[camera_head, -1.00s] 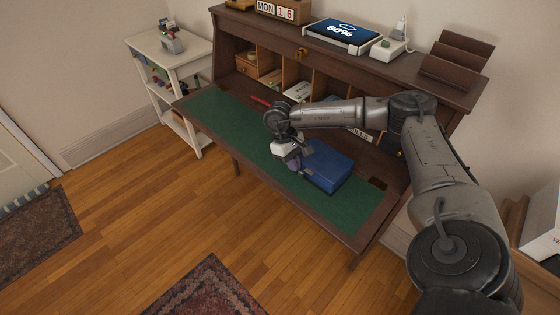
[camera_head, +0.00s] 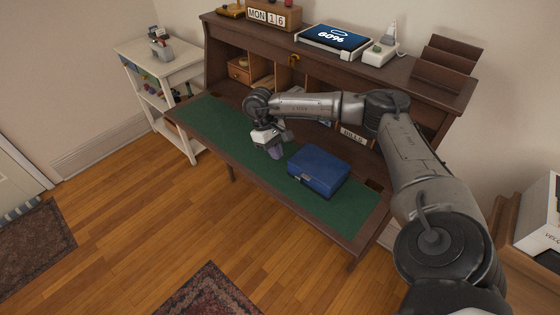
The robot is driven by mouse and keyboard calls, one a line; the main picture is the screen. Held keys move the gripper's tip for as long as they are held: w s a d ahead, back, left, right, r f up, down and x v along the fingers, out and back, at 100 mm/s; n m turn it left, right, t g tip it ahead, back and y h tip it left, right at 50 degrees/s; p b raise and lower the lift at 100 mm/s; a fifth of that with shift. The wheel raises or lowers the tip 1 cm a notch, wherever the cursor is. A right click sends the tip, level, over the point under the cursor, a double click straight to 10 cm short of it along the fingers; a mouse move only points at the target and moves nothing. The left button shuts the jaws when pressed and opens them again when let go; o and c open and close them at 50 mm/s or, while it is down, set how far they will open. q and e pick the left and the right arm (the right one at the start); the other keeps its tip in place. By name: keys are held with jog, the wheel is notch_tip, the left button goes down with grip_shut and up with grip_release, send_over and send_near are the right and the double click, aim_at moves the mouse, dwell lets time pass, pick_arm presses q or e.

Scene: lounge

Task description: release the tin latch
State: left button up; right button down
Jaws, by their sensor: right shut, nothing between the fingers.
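A blue tin (camera_head: 320,170) sits on the green mat (camera_head: 206,115) of the open desk, its lid down. A small metal latch (camera_head: 303,181) shows on its front side; I cannot tell whether it is fastened. My right gripper (camera_head: 276,153) is shut and empty, to the left of the tin and apart from it, with its fingers pointing down over the mat. My left gripper is not in view.
The desk's back has pigeonholes and a small drawer (camera_head: 240,73). On its top stand a calendar (camera_head: 271,15), a tablet (camera_head: 334,37) and a letter rack (camera_head: 446,66). A white side table (camera_head: 160,58) stands at the left. The mat's left part is clear.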

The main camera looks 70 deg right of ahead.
jog(key=v, duration=0.2)
jog(key=p+v, duration=0.1)
jog(key=v, duration=0.2)
jog(key=shift+s+r, duration=0.1)
jog(key=shift+r, duration=0.3)
dwell(0.4)
